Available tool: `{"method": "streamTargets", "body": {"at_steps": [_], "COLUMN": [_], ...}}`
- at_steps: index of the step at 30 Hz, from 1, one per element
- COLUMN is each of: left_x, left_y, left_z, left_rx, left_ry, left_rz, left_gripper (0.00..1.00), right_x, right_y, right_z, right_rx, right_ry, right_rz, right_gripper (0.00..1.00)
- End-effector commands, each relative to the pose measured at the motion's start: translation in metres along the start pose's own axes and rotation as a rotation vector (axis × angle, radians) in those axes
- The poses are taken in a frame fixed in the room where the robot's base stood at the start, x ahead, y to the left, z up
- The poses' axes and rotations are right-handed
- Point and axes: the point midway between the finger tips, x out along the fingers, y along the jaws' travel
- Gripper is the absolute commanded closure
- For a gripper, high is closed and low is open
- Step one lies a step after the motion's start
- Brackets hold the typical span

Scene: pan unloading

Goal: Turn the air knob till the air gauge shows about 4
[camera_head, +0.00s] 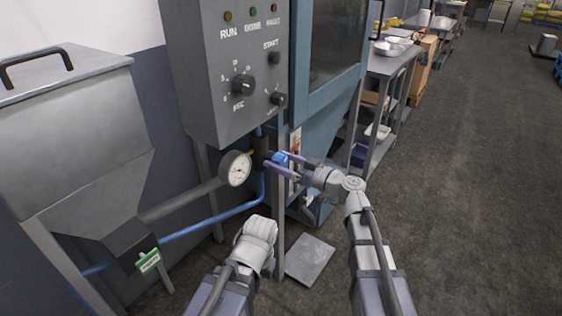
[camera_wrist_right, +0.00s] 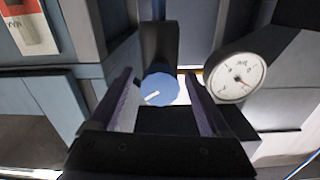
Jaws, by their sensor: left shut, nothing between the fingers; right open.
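The blue air knob (camera_head: 279,158) sits on a dark valve block below the control box. In the right wrist view the knob (camera_wrist_right: 160,89) has a white mark slanting slightly up to the right. My right gripper (camera_head: 275,162) is open, its fingers on either side of the knob; in the wrist view (camera_wrist_right: 158,85) gaps show on both sides. The round white air gauge (camera_head: 235,169) is left of the knob; in the wrist view the gauge (camera_wrist_right: 236,77) is to the right. Its numbers are too small to read. My left gripper (camera_head: 260,232) is low, away from the knob; its fingertips are not clearly seen.
The grey control box (camera_head: 228,120) with knobs and lamps hangs just above. A blue-framed machine (camera_head: 298,100) stands behind the knob. A grey hopper (camera_head: 75,130) and blue pipe (camera_head: 215,220) are at left. A flat plate (camera_head: 310,260) lies below. Open floor is at right.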

Motion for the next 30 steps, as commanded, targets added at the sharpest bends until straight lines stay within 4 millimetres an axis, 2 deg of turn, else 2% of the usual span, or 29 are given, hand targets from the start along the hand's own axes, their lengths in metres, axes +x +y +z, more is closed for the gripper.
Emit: {"method": "streamTargets", "body": {"at_steps": [3, 24, 30], "left_x": [0.0, 0.0, 0.0], "left_y": [0.0, 0.0, 0.0], "left_z": [0.0, 0.0, 0.0], "left_rx": [0.0, 0.0, 0.0], "left_ry": [0.0, 0.0, 0.0], "left_rz": [0.0, 0.0, 0.0], "left_gripper": [1.0, 1.0, 1.0], "right_x": [-0.0001, -0.0003, -0.0003], "right_y": [-0.0001, -0.0001, -0.0001], "right_z": [0.0, 0.0, 0.0], "right_rx": [0.0, 0.0, 0.006], "right_ry": [0.0, 0.0, 0.0], "right_rz": [0.0, 0.0, 0.0], "right_gripper": [0.2, 0.99, 1.0]}}
